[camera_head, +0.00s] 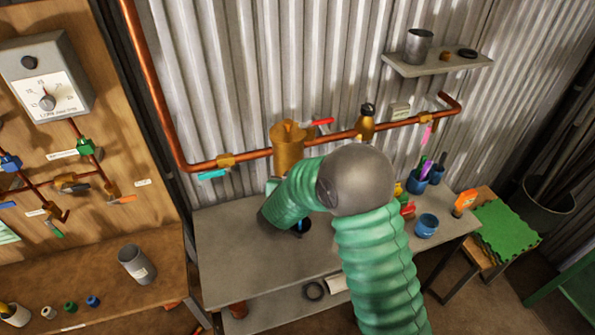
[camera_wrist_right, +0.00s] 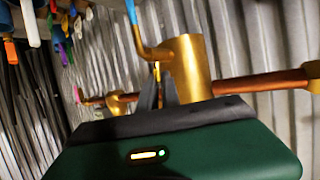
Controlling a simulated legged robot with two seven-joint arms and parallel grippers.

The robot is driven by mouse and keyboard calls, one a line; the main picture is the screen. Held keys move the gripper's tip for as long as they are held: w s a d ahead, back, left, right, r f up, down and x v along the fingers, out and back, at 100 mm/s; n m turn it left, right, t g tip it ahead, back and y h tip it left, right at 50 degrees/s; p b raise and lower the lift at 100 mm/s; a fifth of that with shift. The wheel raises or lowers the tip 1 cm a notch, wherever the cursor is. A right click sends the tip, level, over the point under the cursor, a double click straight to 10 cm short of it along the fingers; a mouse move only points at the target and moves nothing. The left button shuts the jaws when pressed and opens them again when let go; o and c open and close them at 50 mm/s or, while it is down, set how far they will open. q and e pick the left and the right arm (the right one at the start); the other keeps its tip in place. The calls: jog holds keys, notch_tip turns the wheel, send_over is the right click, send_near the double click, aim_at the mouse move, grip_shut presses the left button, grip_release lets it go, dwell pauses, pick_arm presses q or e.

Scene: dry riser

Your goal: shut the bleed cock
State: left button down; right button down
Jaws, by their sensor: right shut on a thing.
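A copper pipe with a large brass body (camera_head: 288,150) runs along the corrugated wall; the body also fills the middle of the right wrist view (camera_wrist_right: 190,68). A bent brass outlet leaves it there, ending in a blue piece (camera_wrist_right: 131,12). My right gripper (camera_wrist_right: 158,78) is at the brass body, its dark fingers shut on a thin brass-yellow piece (camera_wrist_right: 157,70), which seems to be the bleed cock's handle. My own green arm hides the fingers and this piece in the head view. My left gripper is not in view.
The pipe also bears a teal lever (camera_head: 212,174), a red lever (camera_head: 322,122) and a black-topped brass fitting (camera_head: 367,120). Below is a grey bench (camera_head: 225,255) with a blue cup (camera_head: 427,225). A shelf (camera_head: 440,65) is at upper right, a gauge board (camera_head: 110,95) at left.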

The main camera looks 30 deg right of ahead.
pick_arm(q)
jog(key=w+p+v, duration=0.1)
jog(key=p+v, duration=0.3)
pick_arm(e)
jog(key=m+g+h, duration=0.1)
jog(key=m+g, duration=0.1)
jog(key=m+g+h, duration=0.1)
jog(key=m+g, duration=0.2)
jog(key=m+g+h, duration=0.1)
jog(key=m+g, duration=0.1)
jog(key=shift+w+a+f+g+h+b, duration=0.2)
jog(key=shift+w+g+h+b, duration=0.1)
jog(key=shift+w+g, duration=0.1)
pick_arm(q)
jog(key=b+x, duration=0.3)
jog(key=b, duration=0.1)
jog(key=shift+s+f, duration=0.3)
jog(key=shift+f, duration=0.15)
pick_arm(e)
jog(key=m+g, duration=0.4)
jog(key=g, duration=0.1)
jog(key=shift+w+m, duration=0.1)
jog(key=shift+m, duration=0.3)
jog(key=shift+r, duration=0.1)
